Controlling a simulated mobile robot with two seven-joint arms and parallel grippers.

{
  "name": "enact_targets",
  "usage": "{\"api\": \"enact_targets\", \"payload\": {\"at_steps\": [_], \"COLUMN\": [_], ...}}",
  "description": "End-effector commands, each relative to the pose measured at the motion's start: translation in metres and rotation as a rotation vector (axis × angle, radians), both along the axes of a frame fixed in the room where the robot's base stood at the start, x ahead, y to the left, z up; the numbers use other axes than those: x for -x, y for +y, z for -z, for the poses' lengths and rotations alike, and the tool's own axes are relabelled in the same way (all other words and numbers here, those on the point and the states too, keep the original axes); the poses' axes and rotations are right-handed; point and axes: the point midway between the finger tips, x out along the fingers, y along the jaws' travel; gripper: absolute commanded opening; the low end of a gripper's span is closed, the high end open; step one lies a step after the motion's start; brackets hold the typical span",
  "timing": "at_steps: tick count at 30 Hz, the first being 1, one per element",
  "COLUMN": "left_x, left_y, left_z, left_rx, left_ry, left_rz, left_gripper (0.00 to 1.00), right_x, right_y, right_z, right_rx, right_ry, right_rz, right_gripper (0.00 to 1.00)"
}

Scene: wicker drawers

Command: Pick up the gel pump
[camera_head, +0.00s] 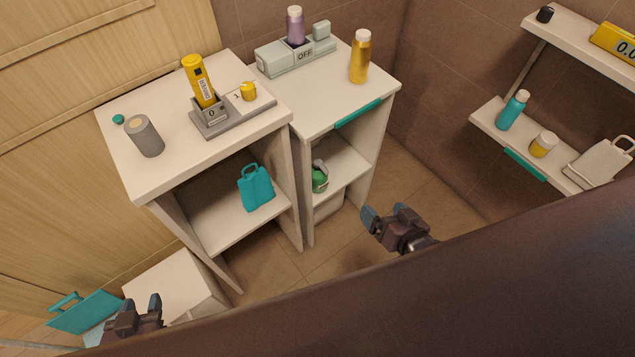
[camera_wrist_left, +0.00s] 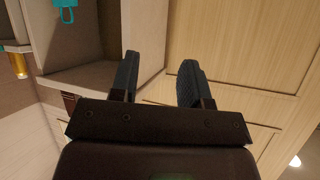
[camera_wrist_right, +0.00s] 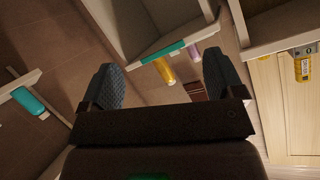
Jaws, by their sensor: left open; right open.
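No object is plainly marked as the gel pump. A small green container with a pale top (camera_head: 320,178) stands on the inner shelf of the right cabinet and may be it; its details are too small to tell. A gold bottle with a pale cap (camera_head: 360,58) stands on that cabinet's top, and a yellow labelled bottle (camera_head: 199,80) leans in a grey holder on the left cabinet. My left gripper (camera_head: 140,306) is open and empty at the lower left, below the cabinets. My right gripper (camera_head: 386,212) is open and empty, in front and right of the right cabinet.
A purple bottle (camera_head: 295,26) stands in a grey-green holder. Wall shelves at right hold a teal bottle (camera_head: 513,110). Floor between is clear.

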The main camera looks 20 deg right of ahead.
Motion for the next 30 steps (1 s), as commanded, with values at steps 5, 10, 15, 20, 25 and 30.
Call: {"api": "enact_targets", "payload": {"at_steps": [5,10,15,20,25,30], "left_x": [-0.001,-0.001,0.001,0.005,0.009,0.009], "left_y": [0.0,0.0,-0.002,-0.003,-0.005,-0.007], "left_z": [0.033,0.057,0.082,0.106,0.129,0.146], "left_rx": [-0.008,-0.014,-0.019,-0.022,-0.025,-0.037], "left_ry": [-0.011,-0.019,-0.012,0.002,0.02,0.024], "left_rz": [0.011,0.023,0.036,0.049,0.062,0.077], "left_gripper": [0.43,0.43,0.43,0.43,0.43,0.43], "right_x": [-0.041,-0.078,-0.111,-0.138,-0.165,-0.185], "right_y": [0.019,0.033,0.041,0.043,0.04,0.038], "right_z": [0.037,0.07,0.108,0.15,0.199,0.245], "right_rx": [-0.37,-0.777,-1.182,-1.553,-1.939,-2.313], "right_ry": [-0.03,-0.013,0.048,0.128,0.217,0.285], "right_rz": [0.033,0.079,0.144,0.228,0.341,0.463], "right_gripper": [0.87,0.87,0.87,0.87,0.87,0.87]}}
